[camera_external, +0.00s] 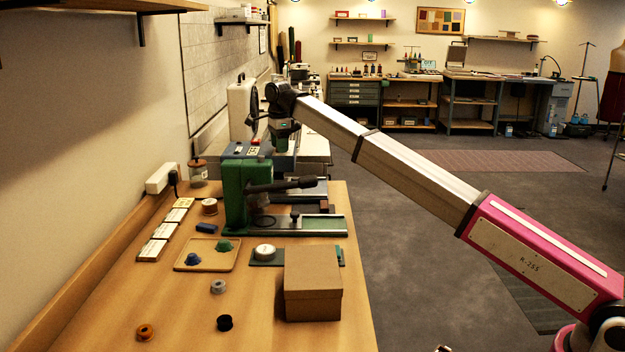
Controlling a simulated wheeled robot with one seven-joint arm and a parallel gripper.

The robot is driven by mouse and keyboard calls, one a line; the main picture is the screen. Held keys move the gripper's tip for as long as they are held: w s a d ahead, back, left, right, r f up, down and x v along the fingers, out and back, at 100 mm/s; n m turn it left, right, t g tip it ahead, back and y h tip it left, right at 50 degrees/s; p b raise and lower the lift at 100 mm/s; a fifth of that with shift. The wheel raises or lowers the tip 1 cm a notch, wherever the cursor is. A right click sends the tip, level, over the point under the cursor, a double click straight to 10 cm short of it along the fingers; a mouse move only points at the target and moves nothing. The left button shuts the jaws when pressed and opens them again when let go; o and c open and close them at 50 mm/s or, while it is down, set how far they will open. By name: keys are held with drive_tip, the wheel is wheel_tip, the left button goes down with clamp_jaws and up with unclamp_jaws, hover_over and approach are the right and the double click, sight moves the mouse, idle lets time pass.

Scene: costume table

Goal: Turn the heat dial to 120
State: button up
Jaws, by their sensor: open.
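My arm reaches in from the right, and its end, my gripper (283,140), hangs pointing down behind the green press (236,190). The fingers are small and dark here, and the gap between them is hard to make out. I see nothing held in them. A grey box with a control panel (240,150) stands just behind the press, to the left of my gripper. Small buttons or knobs show on the panel. I cannot tell which is the heat dial, nor read any setting. Whether my gripper touches the box is unclear.
The press's dark lever (282,186) sticks out to the right in front of my gripper. A cardboard box (313,285), a tan tray (207,256) with two small coloured pieces, and a white round item (265,251) stand nearer on the wooden table (175,325). The table's near part has free room.

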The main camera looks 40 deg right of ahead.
drive_tip(key=c, duration=0.9)
drive_tip(key=shift+n, duration=0.3)
drive_tip(key=n, duration=0.3)
drive_tip(key=shift+n, duration=0.4)
drive_tip(key=n, duration=0.5)
drive_tip(key=shift+n, duration=0.3)
drive_tip(key=o, duration=0.9)
